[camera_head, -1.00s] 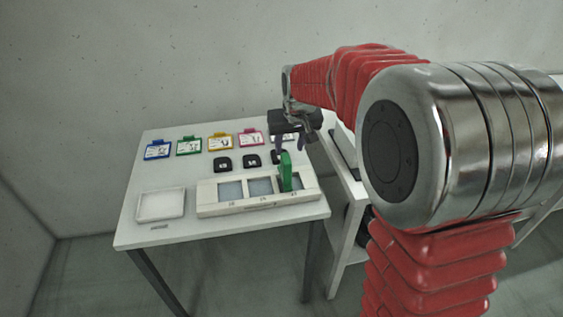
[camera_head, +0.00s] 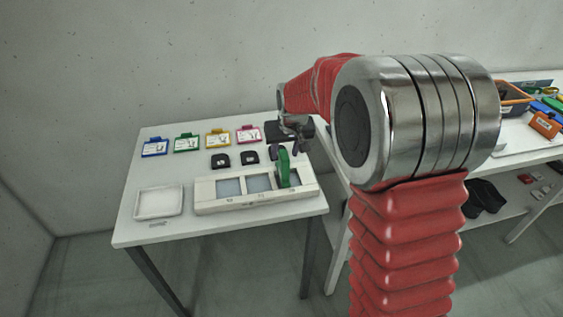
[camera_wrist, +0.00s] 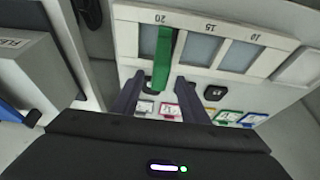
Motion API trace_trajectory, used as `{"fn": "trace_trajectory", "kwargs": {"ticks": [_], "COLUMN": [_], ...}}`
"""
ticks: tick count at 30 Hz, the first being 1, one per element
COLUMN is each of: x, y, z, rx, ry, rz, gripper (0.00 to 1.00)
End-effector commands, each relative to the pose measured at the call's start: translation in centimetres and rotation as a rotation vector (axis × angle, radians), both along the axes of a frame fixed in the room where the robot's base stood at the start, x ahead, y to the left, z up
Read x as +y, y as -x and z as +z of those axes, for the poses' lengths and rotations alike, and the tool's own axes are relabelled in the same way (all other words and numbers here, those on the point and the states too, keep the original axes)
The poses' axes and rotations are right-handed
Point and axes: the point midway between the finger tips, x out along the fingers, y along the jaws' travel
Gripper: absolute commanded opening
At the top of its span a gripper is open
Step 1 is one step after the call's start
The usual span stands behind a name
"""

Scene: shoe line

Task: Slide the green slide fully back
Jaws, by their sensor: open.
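The green slide (camera_head: 284,172) is a tall green piece standing in the right-hand window of a cream frame (camera_head: 258,205) with several grey windows. It also shows in the wrist view (camera_wrist: 164,45), at the window marked 20. My gripper (camera_head: 290,150) is at the top of the slide in the head view. In the wrist view my gripper's two dark fingers (camera_wrist: 157,80) are apart, and the near end of the slide appears between their tips. Contact cannot be told. My wrist and arm hide the table's back right corner.
Several black tags (camera_head: 250,157) and a row of coloured cards (camera_head: 217,139) lie behind the frame. A white tray (camera_head: 158,202) is at the left. A second table (camera_head: 500,150) with an orange bin (camera_head: 514,98) stands at the right.

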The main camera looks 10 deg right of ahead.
Motion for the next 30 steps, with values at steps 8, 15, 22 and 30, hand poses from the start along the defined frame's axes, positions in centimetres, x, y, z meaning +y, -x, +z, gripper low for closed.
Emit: {"fn": "trace_trajectory", "kwargs": {"ticks": [8, 15, 22, 30], "x": [0.0, 0.0, 0.0, 0.0], "y": [-1.5, -2.6, -2.9, -2.9], "z": [-3.8, -6.2, -6.9, -6.9], "rx": [0.002, 0.0, -0.001, -0.001], "ry": [0.0, 0.0, 0.0, 0.0], "rz": [0.0, 0.0, 0.0, 0.0], "gripper": [0.41, 0.41, 0.41, 0.36]}}
